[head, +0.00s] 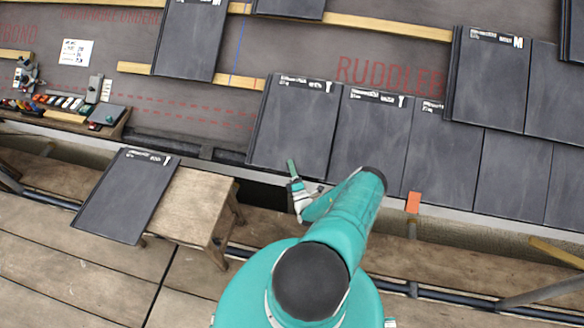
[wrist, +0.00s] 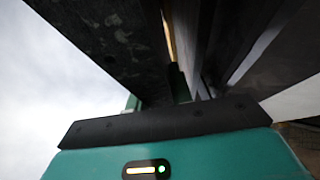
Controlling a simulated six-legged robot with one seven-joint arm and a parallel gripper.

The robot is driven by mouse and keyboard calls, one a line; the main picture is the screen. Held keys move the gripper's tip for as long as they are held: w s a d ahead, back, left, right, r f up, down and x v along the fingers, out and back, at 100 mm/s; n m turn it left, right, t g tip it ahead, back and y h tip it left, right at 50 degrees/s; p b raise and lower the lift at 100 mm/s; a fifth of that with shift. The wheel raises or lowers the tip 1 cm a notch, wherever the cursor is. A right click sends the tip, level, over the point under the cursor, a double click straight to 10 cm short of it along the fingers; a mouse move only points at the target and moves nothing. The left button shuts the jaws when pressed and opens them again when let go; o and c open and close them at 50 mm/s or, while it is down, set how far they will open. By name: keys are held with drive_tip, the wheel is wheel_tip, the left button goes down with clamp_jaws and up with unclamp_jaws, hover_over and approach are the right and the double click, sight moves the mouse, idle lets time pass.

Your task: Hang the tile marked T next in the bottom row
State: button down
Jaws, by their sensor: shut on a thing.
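A dark grey tile (head: 291,130) with a white label along its top edge lies at the left end of the bottom row. The letter on its label is too small to read surely. My gripper (head: 293,178) is shut on this tile's lower edge, near its lower right corner. One teal finger shows over the tile face; the other is hidden. In the wrist view, a dark slab (wrist: 95,35) fills the upper left, close to the jaws. Another labelled tile (head: 125,195) lies on the wooden bench (head: 195,205); its mark looks like a T or Y.
The neighbouring bottom-row tile (head: 372,140) lies directly right of the held one, with more tiles beyond. A tool tray (head: 60,115) stands at far left. An orange tag (head: 413,202) sits at the eave.

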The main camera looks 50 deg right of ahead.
drive_tip(key=shift+a, duration=0.1)
idle(0.5)
drive_tip(key=c, duration=1.2)
unclamp_jaws()
drive_tip(key=shift+s, duration=0.1)
drive_tip(key=shift+o, duration=0.2)
drive_tip(key=shift+a+f, duration=0.1)
drive_tip(key=shift+f, duration=0.05)
drive_tip(key=v, duration=0.7)
drive_tip(key=shift+s, duration=0.2)
drive_tip(key=shift+a, duration=0.1)
drive_tip(key=shift+s+a+r, duration=0.15)
drive_tip(key=shift+a+r, duration=0.25)
drive_tip(key=shift+r, duration=0.3)
drive_tip(key=shift+s+a+r, duration=0.2)
drive_tip(key=shift+a+r, duration=0.15)
drive_tip(key=shift+r, duration=0.35)
drive_tip(key=shift+s+a+r, duration=0.15)
drive_tip(key=shift+a+r, duration=0.25)
drive_tip(key=shift+r, duration=0.3)
